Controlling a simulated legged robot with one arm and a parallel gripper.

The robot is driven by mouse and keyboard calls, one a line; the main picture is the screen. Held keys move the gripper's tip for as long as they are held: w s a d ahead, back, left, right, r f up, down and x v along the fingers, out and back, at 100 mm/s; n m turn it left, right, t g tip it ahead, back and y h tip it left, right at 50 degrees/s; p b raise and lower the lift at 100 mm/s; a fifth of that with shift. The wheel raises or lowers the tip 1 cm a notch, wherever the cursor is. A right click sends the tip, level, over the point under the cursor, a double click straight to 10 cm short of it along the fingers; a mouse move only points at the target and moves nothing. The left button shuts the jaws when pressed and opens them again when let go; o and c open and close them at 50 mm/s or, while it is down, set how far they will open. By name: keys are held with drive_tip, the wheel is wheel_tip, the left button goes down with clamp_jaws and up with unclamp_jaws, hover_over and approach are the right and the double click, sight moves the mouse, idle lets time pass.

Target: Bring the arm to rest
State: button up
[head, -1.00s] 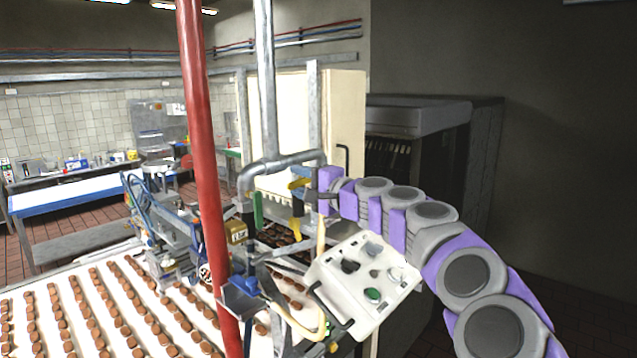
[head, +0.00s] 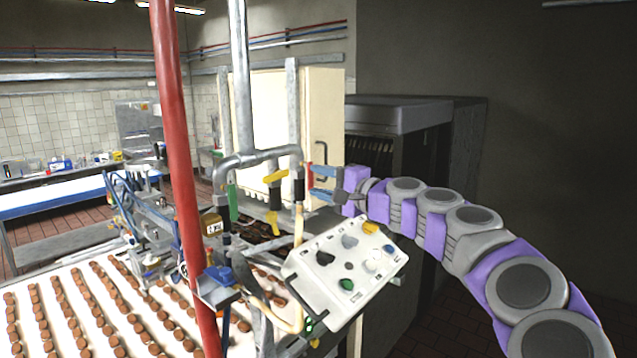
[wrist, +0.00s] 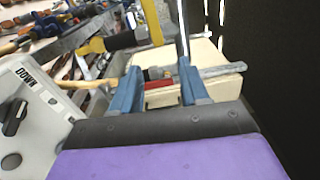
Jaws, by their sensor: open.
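My gripper (head: 318,183) is at the end of my grey and purple arm, which reaches in from the lower right in the head view. Its blue fingers stand apart with nothing between them; they also show in the wrist view (wrist: 157,88). It is beside the pipe valves, just right of a yellow valve handle (head: 275,177), and above the white control box (head: 345,268). In the wrist view the yellow handle (wrist: 90,46) lies beyond and left of the fingers. I cannot tell whether a finger touches the pipework.
A red post (head: 178,170) stands left of centre. Rows of brown biscuits lie on the white conveyor (head: 38,275) at lower left. A cream cabinet (head: 265,115) stands behind the pipes and a dark machine (head: 420,125) behind my arm. The right side looks open.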

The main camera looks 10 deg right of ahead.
drive_tip(key=s+a+f+n+g+y+b, duration=0.1)
drive_tip(key=s+a+f+n+g+b, duration=0.15)
drive_tip(key=s+a, duration=0.35)
drive_tip(key=s+a+f+n+g+y+b, duration=0.1)
drive_tip(key=s+a+f+n+g+b, duration=0.2)
drive_tip(key=a, duration=0.4)
drive_tip(key=s+a+f+n+g+h+b, duration=0.2)
drive_tip(key=s+a+f+n+g, duration=0.15)
drive_tip(key=s+f, duration=0.55)
drive_tip(key=s+a+f+n+g+h+b, duration=0.2)
drive_tip(key=s+a+f, duration=0.3)
drive_tip(key=s+f, duration=0.45)
drive_tip(key=s+d+f+g+h+b, duration=0.3)
drive_tip(key=s+d+f, duration=0.5)
drive_tip(key=s+f, duration=0.3)
drive_tip(key=s+d+f+g+h+b, duration=0.2)
drive_tip(key=s+d+f+h+b, duration=0.2)
drive_tip(key=s+d+f, duration=0.4)
drive_tip(key=shift+s+f+g+h+b, duration=0.55)
drive_tip(key=shift+s+f, duration=1.1)
drive_tip(key=shift+f, duration=2.1)
